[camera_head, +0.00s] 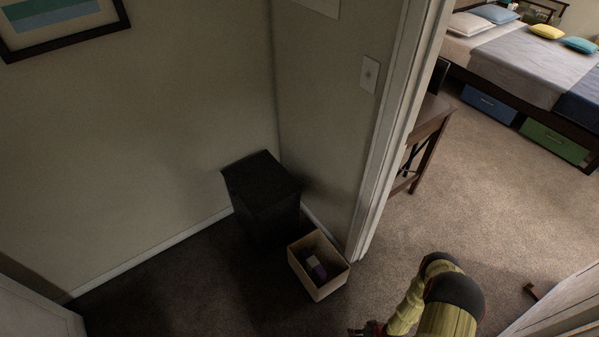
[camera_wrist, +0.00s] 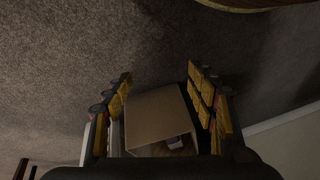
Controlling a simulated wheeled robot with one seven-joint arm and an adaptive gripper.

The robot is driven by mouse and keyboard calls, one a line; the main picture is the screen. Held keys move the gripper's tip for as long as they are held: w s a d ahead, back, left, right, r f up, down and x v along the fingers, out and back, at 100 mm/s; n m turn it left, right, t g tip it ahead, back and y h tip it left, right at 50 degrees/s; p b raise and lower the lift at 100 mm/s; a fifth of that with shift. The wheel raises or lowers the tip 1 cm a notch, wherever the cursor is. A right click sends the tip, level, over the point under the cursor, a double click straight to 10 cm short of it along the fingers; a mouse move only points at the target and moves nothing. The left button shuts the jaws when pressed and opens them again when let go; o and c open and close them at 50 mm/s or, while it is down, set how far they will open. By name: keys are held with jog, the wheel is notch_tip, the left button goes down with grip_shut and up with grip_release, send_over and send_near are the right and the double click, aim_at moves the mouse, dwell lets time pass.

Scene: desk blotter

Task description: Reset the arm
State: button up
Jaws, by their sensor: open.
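My gripper (camera_wrist: 160,82) is open in the wrist view, with its yellow-padded fingers spread apart and nothing held between them. In the head view only a small dark and red part of my gripper (camera_head: 370,329) shows at the bottom edge, beside my yellow-green arm. The open tan box (camera_head: 333,281) stands on the carpet to the upper left of my gripper. It also shows between and beyond the fingers in the wrist view (camera_wrist: 152,115). A purple and white item (camera_head: 316,268) lies inside the box.
A dark bin-like box (camera_head: 262,195) stands in the wall corner behind the tan box. A white door frame (camera_head: 385,135) is right of it, with a brown desk (camera_head: 428,120) beyond. A bed (camera_head: 525,65) is at upper right. Open carpet (camera_head: 470,205) lies between.

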jog(key=w+d+r+m+g+h+b, duration=0.1)
jog(key=w+d+r+g, duration=0.1)
jog(key=d+r, duration=0.55)
jog(key=w+d+r+m+g+h, duration=0.1)
jog(key=d+r+g+h, duration=0.2)
jog(key=r, duration=0.8)
notch_tip(320, 180, up, 24)
jog(key=w+f+m+g+b, duration=0.1)
jog(key=w+m, duration=0.1)
jog(key=w, duration=0.1)
jog(key=s+a+r+t+b, duration=0.1)
jog(key=s+a+r+t, duration=0.2)
jog(key=r, duration=1.1)
jog(key=s+a+r+t+b, duration=0.2)
jog(key=s+a+r, duration=0.2)
jog(key=a+r, duration=0.5)
jog(key=s+a+r+t+b, duration=0.2)
jog(key=a+r, duration=0.4)
jog(key=r, duration=1.4)
jog(key=s+t, duration=0.1)
jog(key=s, duration=0.1)
jog(key=shift+s+a+r+t+y, duration=0.25)
jog(key=shift+s+r+t+y, duration=0.05)
jog(key=shift+s+r+y, duration=0.1)
jog(key=shift+w+a+f, duration=0.1)
